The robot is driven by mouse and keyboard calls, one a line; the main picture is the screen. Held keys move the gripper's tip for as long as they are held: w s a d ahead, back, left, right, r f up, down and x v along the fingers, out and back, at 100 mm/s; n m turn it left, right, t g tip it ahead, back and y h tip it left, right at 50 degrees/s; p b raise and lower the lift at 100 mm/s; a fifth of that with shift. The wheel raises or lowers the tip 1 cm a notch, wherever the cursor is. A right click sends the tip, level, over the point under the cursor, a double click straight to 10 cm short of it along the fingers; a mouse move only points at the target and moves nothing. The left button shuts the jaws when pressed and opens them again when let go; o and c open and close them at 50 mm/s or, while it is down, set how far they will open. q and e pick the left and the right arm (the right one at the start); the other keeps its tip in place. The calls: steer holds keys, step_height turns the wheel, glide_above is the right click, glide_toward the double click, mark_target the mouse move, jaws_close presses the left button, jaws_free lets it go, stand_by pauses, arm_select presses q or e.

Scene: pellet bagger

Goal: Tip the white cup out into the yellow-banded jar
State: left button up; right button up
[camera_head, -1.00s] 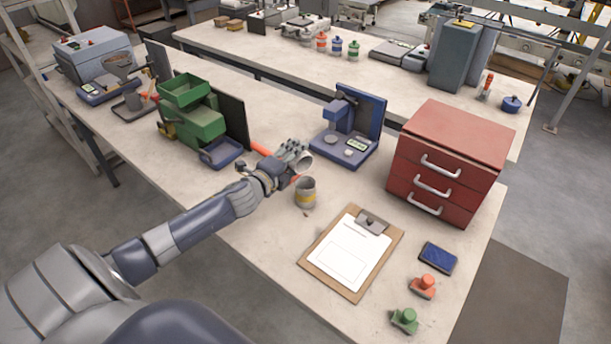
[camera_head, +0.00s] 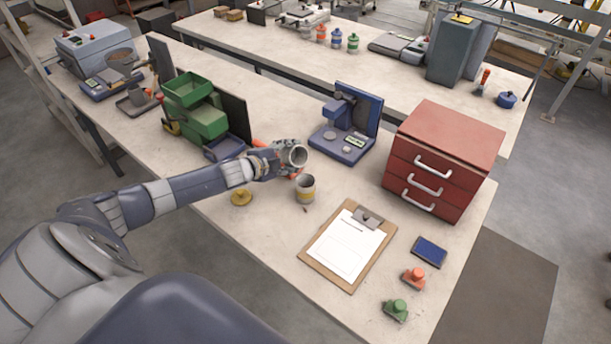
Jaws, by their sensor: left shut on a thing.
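The white cup (camera_head: 301,154) is held by my left gripper (camera_head: 283,157), which is shut on it. The cup is tilted well over, with its open mouth turned to the right and towards the camera. The yellow-banded jar (camera_head: 306,193) stands upright and open on the bench, just below and right of the cup in the picture. The cup looks apart from the jar. I cannot make out any contents in either one. My right gripper is not in view.
A yellow disc-like lid (camera_head: 242,198) lies near the bench's front edge. A clipboard (camera_head: 311,257) lies right of the jar. A blue press-like device (camera_head: 343,149) and red drawers (camera_head: 455,141) stand behind. The green hopper unit (camera_head: 209,123) stands left, with an orange item (camera_head: 258,143) beside it.

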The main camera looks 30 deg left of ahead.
mark_target(282, 157)
arm_select(q)
steer(key=shift+w+a+f+n+g+h, duration=0.1)
steer(key=shift+f+n+g+h, duration=0.2)
steer(key=shift+f+n+h, duration=0.35)
steer(key=shift+a+r+n+h+p, duration=0.2)
steer(key=shift+r+n+h+p, duration=0.15)
steer(key=shift+r+n+p, duration=0.25)
steer(key=f+b, duration=0.2)
steer(key=a+f+n+h+b, duration=0.1)
steer(key=shift+w+a+g, duration=0.1)
steer(key=shift+w+g, duration=0.15)
steer(key=shift+g, duration=0.15)
steer(key=f+b, duration=0.1)
steer(key=a+f+n+h+b, duration=0.1)
steer(key=b, duration=0.1)
steer(key=shift+w+f+b, duration=0.2)
steer(key=shift+f+b, duration=0.05)
steer(key=shift+b, duration=0.05)
steer(key=shift+w+a+r+n, duration=0.1)
steer(key=shift+a+r+n, duration=0.15)
steer(key=shift+r, duration=0.1)
steer(key=shift+w+a+r+n+h+b, duration=0.1)
steer(key=shift+a+n+h+b, duration=0.3)
steer(key=shift+b, duration=0.3)
steer(key=b, duration=0.2)
steer(key=n+h+b, duration=0.1)
steer(key=shift+w+a+f+g+b, duration=0.2)
steer(key=shift+a+g+b, duration=0.1)
steer(key=shift+a+b, duration=0.1)
steer(key=shift+a+r, duration=0.1)
